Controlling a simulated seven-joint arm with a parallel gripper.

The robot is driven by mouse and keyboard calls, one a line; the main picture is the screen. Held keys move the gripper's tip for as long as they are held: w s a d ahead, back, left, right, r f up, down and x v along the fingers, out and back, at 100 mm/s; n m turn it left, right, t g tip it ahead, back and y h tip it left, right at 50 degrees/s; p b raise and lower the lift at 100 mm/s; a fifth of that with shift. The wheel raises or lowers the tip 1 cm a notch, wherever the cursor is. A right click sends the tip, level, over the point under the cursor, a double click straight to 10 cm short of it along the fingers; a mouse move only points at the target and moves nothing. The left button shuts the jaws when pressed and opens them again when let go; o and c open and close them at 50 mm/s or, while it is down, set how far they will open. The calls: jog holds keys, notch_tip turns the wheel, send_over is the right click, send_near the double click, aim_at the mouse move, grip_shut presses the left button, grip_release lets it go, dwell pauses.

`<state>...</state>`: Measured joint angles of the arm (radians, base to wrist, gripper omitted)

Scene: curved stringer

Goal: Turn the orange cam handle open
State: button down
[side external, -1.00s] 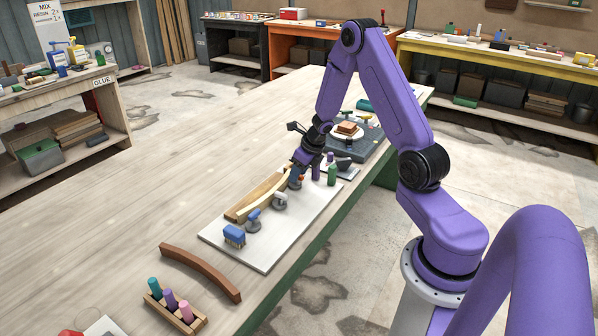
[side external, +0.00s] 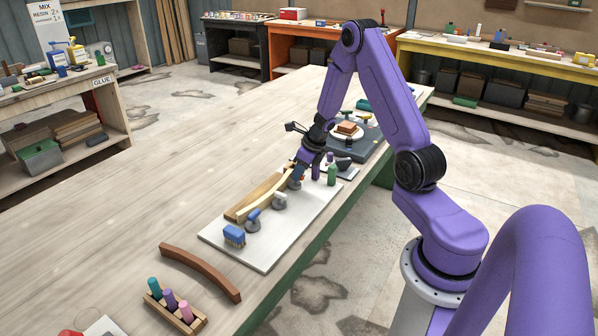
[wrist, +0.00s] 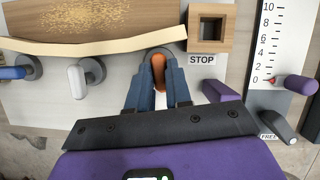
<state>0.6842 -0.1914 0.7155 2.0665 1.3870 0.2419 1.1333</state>
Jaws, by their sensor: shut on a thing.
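The orange cam handle (wrist: 159,70) shows in the wrist view, sitting on a round grey cam beside the pale curved strip (wrist: 100,45). My gripper (wrist: 159,75) is shut on the orange handle, with one blue finger on each side of it. In the side view my gripper (side external: 300,172) is low over the far end of the white board (side external: 265,265), and its fingers mostly hide the handle. A white cam handle (wrist: 76,80) and a blue cam handle (wrist: 12,72) stand to the left along the same strip.
A wooden block with a square hole (wrist: 209,27) and a STOP label (wrist: 202,59) lie just right of the orange handle. A scale with a purple knob (wrist: 298,88) is further right.

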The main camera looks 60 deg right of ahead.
jog(key=n, duration=0.2)
jog(key=n+y, duration=0.1)
jog(key=n, duration=0.1)
jog(key=shift+w+d+y, duration=0.1)
jog(key=shift+d+y, duration=0.05)
jog(key=shift+y, duration=0.15)
jog(key=n+g+y, duration=0.1)
jog(key=n, duration=0.3)
jog(key=shift+w, duration=0.1)
jog(key=n+g+y, duration=0.1)
jog(key=n+g, duration=0.1)
jog(key=n, duration=0.2)
jog(key=shift+w, duration=0.1)
jog(key=shift+n+g, duration=0.7)
jog(key=shift+n, duration=1.2)
jog(key=shift+w, duration=0.1)
jog(key=c, duration=1)
grip_release()
jog(key=shift+c, duration=0.2)
jog(key=shift+d, duration=0.1)
jog(key=v, duration=1.7)
jog(key=shift+r, duration=0.2)
